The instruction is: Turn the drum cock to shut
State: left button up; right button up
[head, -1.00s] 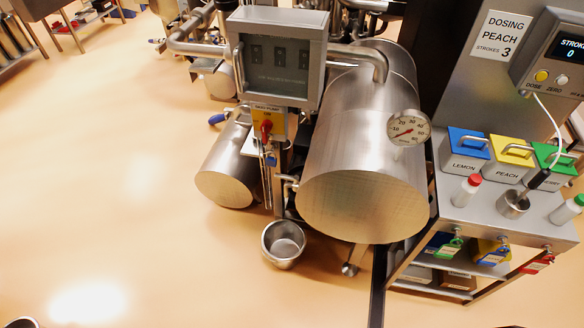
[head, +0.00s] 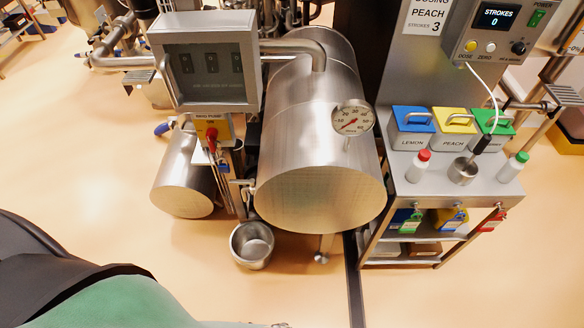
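The large steel drum (head: 318,150) lies on its side in the middle of the head view, with its round end towards me. A small bent metal fitting (head: 243,188), which looks like the drum cock, is at the drum's lower left front, above a steel bucket (head: 252,245) on the floor. Its handle position is too small to tell. A blue lever (head: 163,128) sits further left, behind a smaller steel cylinder (head: 184,177). Neither of my grippers shows in the head view.
A display box (head: 205,63) stands left of the drum above a red rotary switch (head: 211,133). A dial gauge (head: 352,119) is on the drum. A steel cart (head: 400,195) with coloured bins and bottles stands right. Floor is clear in front.

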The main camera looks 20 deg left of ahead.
aim_at(251, 181)
jog(key=z, duration=0.5)
jog(key=j+z, duration=0.15)
jog(key=z, duration=0.85)
jog(key=j+z, duration=0.1)
jog(key=z, duration=0.4)
jog(key=j+z, duration=0.1)
jog(key=z, duration=0.85)
jog(key=k+j+u, duration=0.15)
jog(key=u, duration=0.5)
jog(key=k+u, duration=0.1)
jog(key=u, duration=0.35)
jog(key=j+u, duration=0.1)
jog(key=u, duration=0.4)
jog(key=j+u, duration=0.1)
jog(key=u, duration=0.35)
jog(key=k+u, duration=0.1)
jog(key=u, duration=0.4)
jog(key=j+u, duration=0.15)
jog(key=u, duration=0.8)
